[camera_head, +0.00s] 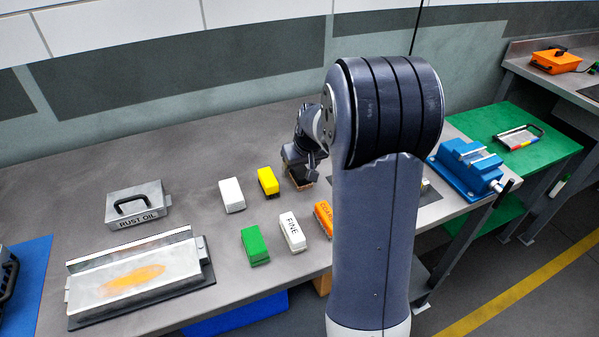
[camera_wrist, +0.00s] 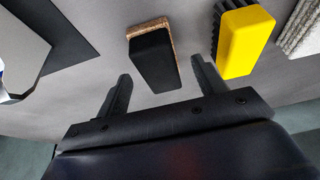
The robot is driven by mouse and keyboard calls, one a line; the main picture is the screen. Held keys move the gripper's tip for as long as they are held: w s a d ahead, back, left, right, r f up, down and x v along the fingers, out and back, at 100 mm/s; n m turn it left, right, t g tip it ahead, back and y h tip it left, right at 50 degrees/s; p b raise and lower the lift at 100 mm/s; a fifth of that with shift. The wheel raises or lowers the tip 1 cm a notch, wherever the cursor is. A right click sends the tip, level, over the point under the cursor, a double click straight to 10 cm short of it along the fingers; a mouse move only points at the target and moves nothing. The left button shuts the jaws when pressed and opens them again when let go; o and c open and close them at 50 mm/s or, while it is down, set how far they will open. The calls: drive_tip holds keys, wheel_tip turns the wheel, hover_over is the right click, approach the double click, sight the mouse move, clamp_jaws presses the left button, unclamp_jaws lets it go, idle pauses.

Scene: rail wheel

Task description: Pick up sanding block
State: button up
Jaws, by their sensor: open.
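A black block (camera_wrist: 154,62) with a rough brown face lies on the workbench in the wrist view. No label shows on it. In the head view it (camera_head: 300,181) is partly hidden below my gripper (camera_head: 300,160). In the wrist view, my gripper (camera_wrist: 158,76) is open, its two fingers pointing towards the block, one to each side in the picture. I cannot tell whether they touch it. Other blocks are a white one marked FINE (camera_head: 292,232) and an orange one with partly hidden lettering (camera_head: 323,219).
A yellow block (camera_head: 268,181) with dark bristles lies close by, also in the wrist view (camera_wrist: 243,42). White (camera_head: 232,195) and green (camera_head: 255,246) blocks lie further left. A RUST OIL box (camera_head: 137,206) and a metal tray (camera_head: 135,280) stand left, a blue vise (camera_head: 465,168) right.

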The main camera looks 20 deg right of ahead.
drive_tip(key=shift+x, duration=1.2)
drive_tip(key=shift+c, duration=0.3)
drive_tip(key=c, duration=1)
